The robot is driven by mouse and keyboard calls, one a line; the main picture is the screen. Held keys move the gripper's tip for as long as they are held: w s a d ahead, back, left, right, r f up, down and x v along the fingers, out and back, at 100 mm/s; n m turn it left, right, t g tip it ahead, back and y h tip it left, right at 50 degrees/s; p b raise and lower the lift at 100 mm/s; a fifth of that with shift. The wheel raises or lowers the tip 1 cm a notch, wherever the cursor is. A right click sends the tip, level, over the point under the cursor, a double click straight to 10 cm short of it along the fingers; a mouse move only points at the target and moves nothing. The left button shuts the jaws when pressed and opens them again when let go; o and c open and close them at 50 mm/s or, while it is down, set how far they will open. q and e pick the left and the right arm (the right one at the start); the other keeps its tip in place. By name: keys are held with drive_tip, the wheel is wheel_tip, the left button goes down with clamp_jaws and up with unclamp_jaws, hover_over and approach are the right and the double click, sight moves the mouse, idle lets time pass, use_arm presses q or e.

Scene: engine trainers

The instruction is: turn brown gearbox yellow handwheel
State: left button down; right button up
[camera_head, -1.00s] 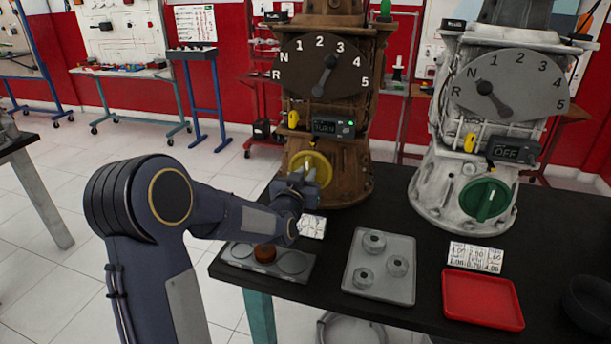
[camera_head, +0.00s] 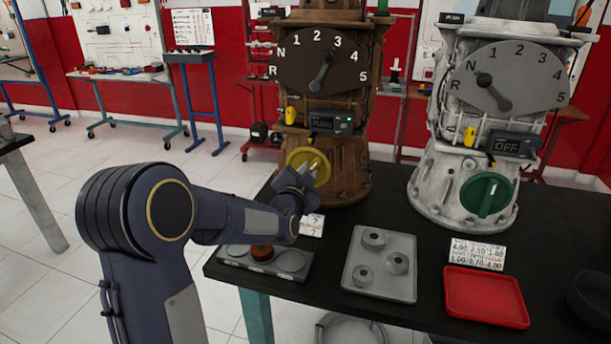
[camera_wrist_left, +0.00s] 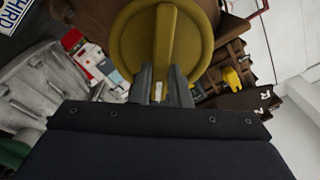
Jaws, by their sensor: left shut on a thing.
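The brown gearbox (camera_head: 346,180) stands on the black table, with a dial plate (camera_head: 320,62) marked R, N and 1 to 5; its pointer leans near upright. Its yellow handwheel (camera_head: 303,156) sits low on the front, partly hidden by my left gripper (camera_head: 310,172). In the left wrist view the yellow handwheel (camera_wrist_left: 123,45) fills the top middle, and my left gripper (camera_wrist_left: 161,88) is shut on its raised bar. My right gripper is in neither view.
A white gearbox (camera_head: 430,190) with a green handwheel (camera_head: 486,194) stands to the right. In front lie a grey tray (camera_head: 358,285) with weights, a red tray (camera_head: 486,297) and a holder (camera_head: 232,258) with a brown piece. Cards lie between.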

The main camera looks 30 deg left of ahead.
use_arm(q)
drive_tip(key=m, duration=0.2)
drive_tip(key=shift+d+f+m, duration=0.2)
drive_tip(key=shift+m, duration=0.2)
drive_tip(key=m, duration=0.3)
drive_tip(key=f+m, duration=0.1)
drive_tip(key=m, duration=0.5)
drive_tip(key=shift+f+m+p, duration=0.15)
drive_tip(key=shift+m+p, duration=0.15)
drive_tip(key=shift+p, duration=0.1)
drive_tip(key=c, duration=1.4)
unclamp_jaws()
drive_tip(key=shift+o, duration=0.2)
drive_tip(key=v, duration=0.7)
drive_tip(key=shift+s+p, duration=0.3)
drive_tip(key=shift+s, duration=0.05)
